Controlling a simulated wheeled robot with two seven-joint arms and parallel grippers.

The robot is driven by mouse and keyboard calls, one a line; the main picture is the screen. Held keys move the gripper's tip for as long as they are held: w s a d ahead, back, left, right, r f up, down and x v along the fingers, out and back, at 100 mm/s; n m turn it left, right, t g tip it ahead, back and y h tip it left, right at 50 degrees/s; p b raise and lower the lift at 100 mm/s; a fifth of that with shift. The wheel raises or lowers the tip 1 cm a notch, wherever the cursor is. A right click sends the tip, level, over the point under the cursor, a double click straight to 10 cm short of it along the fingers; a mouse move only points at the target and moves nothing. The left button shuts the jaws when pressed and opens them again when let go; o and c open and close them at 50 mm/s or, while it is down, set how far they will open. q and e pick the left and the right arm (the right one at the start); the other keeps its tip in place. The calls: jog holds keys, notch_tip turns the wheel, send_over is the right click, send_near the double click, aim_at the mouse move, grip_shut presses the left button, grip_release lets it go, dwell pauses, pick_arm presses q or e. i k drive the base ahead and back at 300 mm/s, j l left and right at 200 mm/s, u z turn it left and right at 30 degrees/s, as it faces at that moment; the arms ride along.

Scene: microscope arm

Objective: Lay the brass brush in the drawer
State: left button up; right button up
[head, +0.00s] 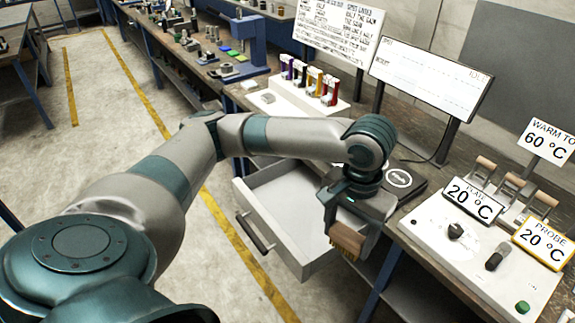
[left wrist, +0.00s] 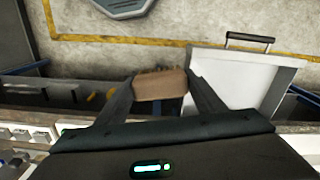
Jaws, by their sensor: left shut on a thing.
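The brass brush (head: 347,242), a brown block with bristles pointing down, is held in my left gripper (head: 350,222). In the left wrist view the brush (left wrist: 160,86) sits between the two dark fingertips, which are shut on it. The white drawer (head: 262,211) is pulled out from under the bench and its visible floor is empty. In the head view the brush overlaps the drawer's right edge. In the left wrist view the brush is just left of the drawer (left wrist: 240,78), beside it rather than over its middle. My right gripper is not in view.
The bench edge lies behind the drawer. A white control panel (head: 475,255) with knobs and temperature signs stands at the right. A black pad (head: 398,179) lies on the bench behind the gripper. A white rack (head: 300,98) holds coloured items. The drawer handle (head: 255,233) sticks out in front.

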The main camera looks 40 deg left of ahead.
aim_at(311, 207)
jog(key=i+j+u, duration=0.1)
jog(key=i+j, duration=0.15)
jog(key=j, duration=0.15)
jog(key=i+j, duration=0.25)
jog(key=j, duration=0.2)
jog(key=i+j+u, duration=0.15)
jog(key=j, duration=0.25)
jog(key=i, duration=0.05)
